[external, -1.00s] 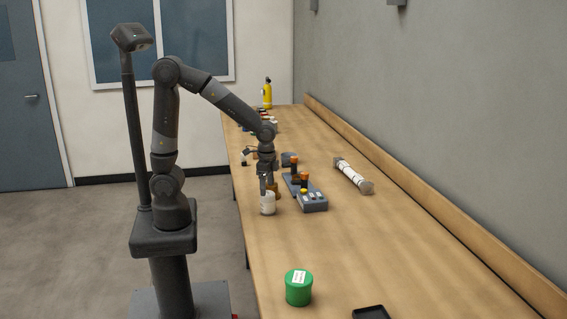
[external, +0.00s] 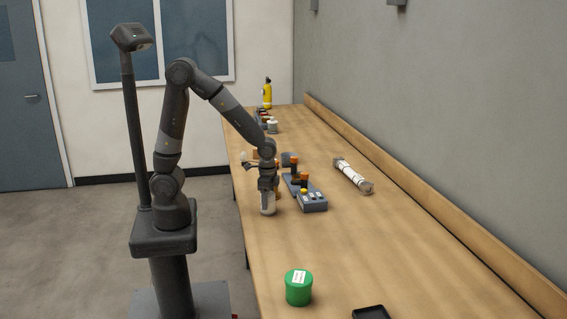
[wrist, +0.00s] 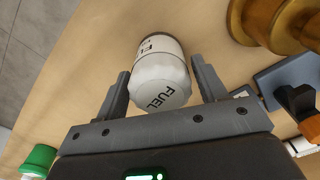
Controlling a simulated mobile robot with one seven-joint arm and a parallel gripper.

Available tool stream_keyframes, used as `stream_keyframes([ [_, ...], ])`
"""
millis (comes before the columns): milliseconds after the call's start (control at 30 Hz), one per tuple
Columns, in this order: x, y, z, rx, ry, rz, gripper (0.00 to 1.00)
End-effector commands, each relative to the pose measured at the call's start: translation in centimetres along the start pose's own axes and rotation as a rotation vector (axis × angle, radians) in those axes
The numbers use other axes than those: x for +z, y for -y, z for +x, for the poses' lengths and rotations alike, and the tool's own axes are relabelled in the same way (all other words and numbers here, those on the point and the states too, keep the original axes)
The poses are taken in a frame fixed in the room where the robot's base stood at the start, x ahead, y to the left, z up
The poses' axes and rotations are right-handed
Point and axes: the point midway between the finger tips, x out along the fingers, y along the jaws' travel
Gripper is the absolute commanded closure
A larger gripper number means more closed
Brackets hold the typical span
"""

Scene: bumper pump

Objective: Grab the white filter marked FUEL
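The white filter marked FUEL (wrist: 160,72) stands on the wooden bench, its lettering showing on its top and side in the wrist view. In the external view the white filter (external: 267,206) shows below my gripper (external: 268,188). In the wrist view my gripper (wrist: 163,90) has its two fingers spread, one on each side of the filter. A small gap shows at the left finger; the right finger is very near the filter, and I cannot tell whether it touches.
A brass-coloured part (wrist: 275,22) stands close to the right of the filter. A grey control box with orange-topped levers (external: 312,201) is just right of my gripper. A green tub (external: 298,289) stands nearer the camera. A white cylinder (external: 353,175) lies farther right.

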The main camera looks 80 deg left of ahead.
Motion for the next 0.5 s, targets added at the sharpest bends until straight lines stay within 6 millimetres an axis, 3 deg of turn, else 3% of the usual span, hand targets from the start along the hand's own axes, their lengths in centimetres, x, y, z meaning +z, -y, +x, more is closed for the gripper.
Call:
stream_keyframes([
  [500, 0.0, -0.01, -0.02, 0.0, 0.0, 0.0, 0.78],
])
